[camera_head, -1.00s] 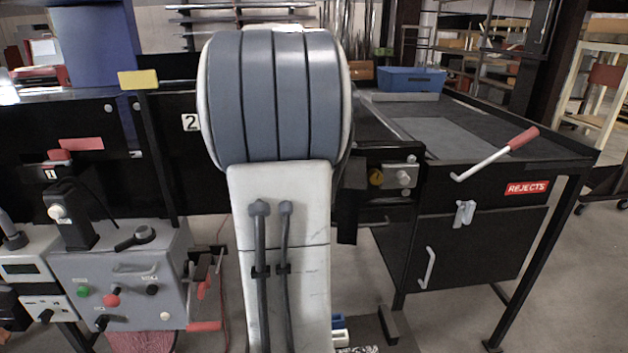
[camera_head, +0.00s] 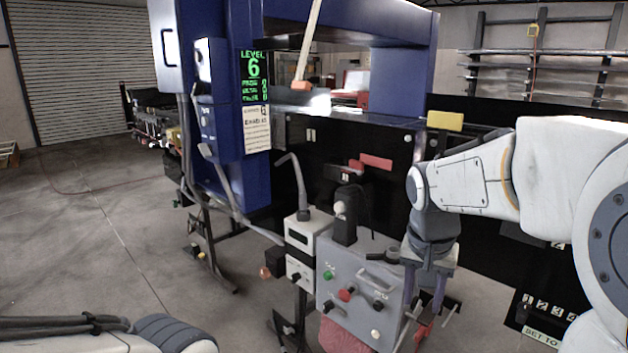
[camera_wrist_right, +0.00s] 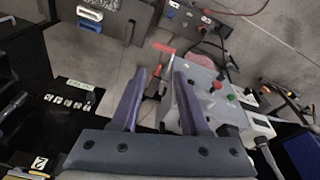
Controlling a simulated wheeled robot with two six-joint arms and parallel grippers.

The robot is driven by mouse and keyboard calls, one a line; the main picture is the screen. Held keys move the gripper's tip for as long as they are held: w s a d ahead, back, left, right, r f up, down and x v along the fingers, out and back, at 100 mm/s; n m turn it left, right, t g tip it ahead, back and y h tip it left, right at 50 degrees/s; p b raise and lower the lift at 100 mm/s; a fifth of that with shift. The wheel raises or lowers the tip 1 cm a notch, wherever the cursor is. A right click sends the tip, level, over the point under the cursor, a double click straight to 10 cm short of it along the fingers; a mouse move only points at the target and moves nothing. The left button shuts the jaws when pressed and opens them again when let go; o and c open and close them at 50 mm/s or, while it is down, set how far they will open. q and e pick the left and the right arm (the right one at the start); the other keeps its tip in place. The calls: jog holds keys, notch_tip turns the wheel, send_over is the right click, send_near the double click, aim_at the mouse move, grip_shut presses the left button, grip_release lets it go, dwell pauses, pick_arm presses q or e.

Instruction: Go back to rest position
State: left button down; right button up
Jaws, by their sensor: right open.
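My right gripper (camera_head: 423,305) hangs fingers-down at the right of the head view, beside the right side of a grey control box (camera_head: 362,268). The control box also shows in the wrist view (camera_wrist_right: 200,86), beyond the fingers. A red-handled clamp (camera_head: 424,332) is close behind the fingers in the head view; whether they touch it I cannot tell. Part of my left arm shows at the bottom left of the head view, but its gripper is hidden.
A blue detector frame (camera_head: 400,85) with a green "LEVEL 6" display (camera_head: 254,76) stands behind the control box. A handheld-type probe unit (camera_head: 302,246) is left of it. Open concrete floor (camera_head: 110,240) lies at the left.

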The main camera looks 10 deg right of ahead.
jog(key=s+a+f+n+y, duration=0.1)
jog(key=s+a+n, duration=0.15)
jog(key=a, duration=0.35)
jog(key=s+a+f+n, duration=0.1)
jog(key=a+f+n, duration=0.15)
jog(key=a, duration=0.35)
jog(key=s+a+f+n+g+y, duration=0.1)
jog(key=s+a+f+n, duration=0.3)
jog(key=s+a+n, duration=0.6)
jog(key=s+a, duration=0.1)
jog(key=s, duration=0.2)
jog(key=shift+s+f+y, duration=0.2)
jog(key=shift+s+y, duration=0.05)
jog(key=shift+y, duration=0.05)
jog(key=shift+a, duration=0.2)
